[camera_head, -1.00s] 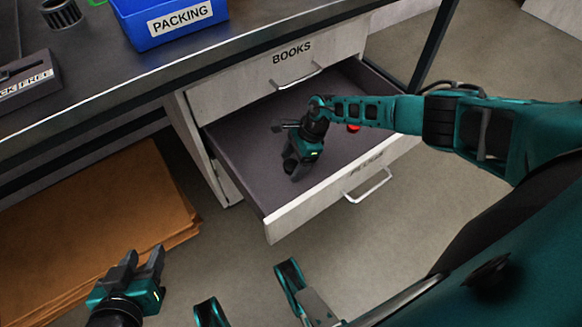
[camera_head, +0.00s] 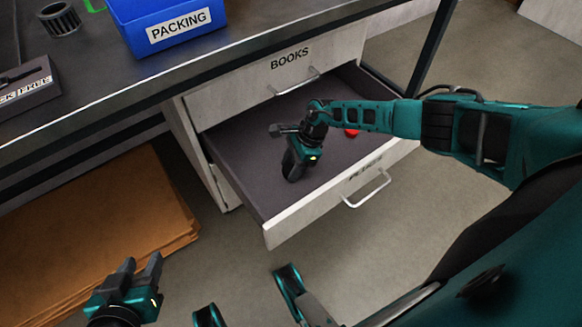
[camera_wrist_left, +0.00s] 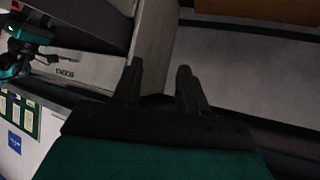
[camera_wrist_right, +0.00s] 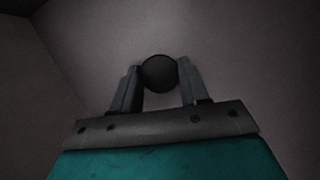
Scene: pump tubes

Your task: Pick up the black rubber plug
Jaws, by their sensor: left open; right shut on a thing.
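The black rubber plug (camera_wrist_right: 159,73) shows in the right wrist view as a dark round end between the two fingers. My right gripper (camera_wrist_right: 158,85) is shut on it. In the head view my right gripper (camera_head: 294,170) is inside the open lower drawer (camera_head: 250,155), and the plug is hidden there behind the gripper. I cannot tell whether the plug touches the drawer floor. My left gripper (camera_head: 138,272) is open and empty at the lower left of the head view, in front of the desk. Its two fingers also show apart in the left wrist view (camera_wrist_left: 160,85).
A red thing (camera_head: 352,132) lies in the drawer, partly behind my right arm. The upper drawer marked BOOKS (camera_head: 290,75) is closed above. A blue PACKING bin (camera_head: 170,40) stands on the desktop. Brown flat sheets (camera_head: 110,215) are stacked under the desk.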

